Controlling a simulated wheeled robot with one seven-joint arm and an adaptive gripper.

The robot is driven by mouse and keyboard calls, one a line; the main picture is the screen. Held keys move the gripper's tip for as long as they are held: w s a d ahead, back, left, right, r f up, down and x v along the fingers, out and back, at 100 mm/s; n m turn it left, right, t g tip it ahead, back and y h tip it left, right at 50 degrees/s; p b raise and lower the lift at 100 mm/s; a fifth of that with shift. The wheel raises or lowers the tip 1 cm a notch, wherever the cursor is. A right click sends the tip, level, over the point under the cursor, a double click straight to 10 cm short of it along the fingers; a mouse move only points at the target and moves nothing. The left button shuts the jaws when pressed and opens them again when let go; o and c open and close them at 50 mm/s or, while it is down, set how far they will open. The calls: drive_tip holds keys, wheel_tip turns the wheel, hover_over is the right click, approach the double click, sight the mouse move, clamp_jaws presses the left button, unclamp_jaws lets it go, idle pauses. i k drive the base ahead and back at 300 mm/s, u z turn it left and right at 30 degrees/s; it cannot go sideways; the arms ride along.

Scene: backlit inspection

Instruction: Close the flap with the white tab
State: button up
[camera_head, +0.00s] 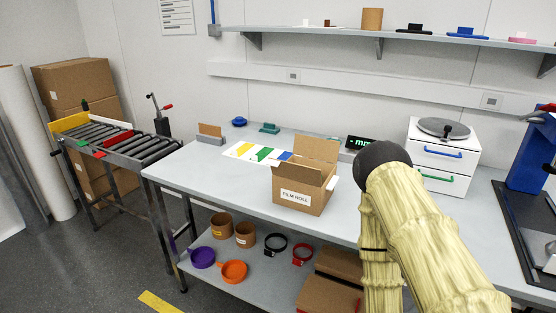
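An open cardboard box (289,198) with a white label reading FILM ROLL stands on the grey workbench (235,190). Its back flap (317,149) stands up and leans back. Another flap (297,170) is raised on the near left side. A small pale piece (332,183) shows at the box's right edge; I cannot tell whether it is the white tab. My arm, in a yellow sleeve with a dark joint, rises on the right of the box and bends down in front of the bench. My gripper is not in view.
A digital display (360,142) and a white drawer unit (443,155) stand behind and right of the box. A colour-striped sheet (244,151) lies to its left. The bench's left front is clear. A roller conveyor (112,137) stands at left, and a shelf (350,32) runs above.

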sight(286, 169)
drive_tip(key=k, duration=1.15)
drive_tip(key=u, duration=0.7)
drive_tip(key=i, duration=1.4)
drive_tip(key=z, duration=0.55)
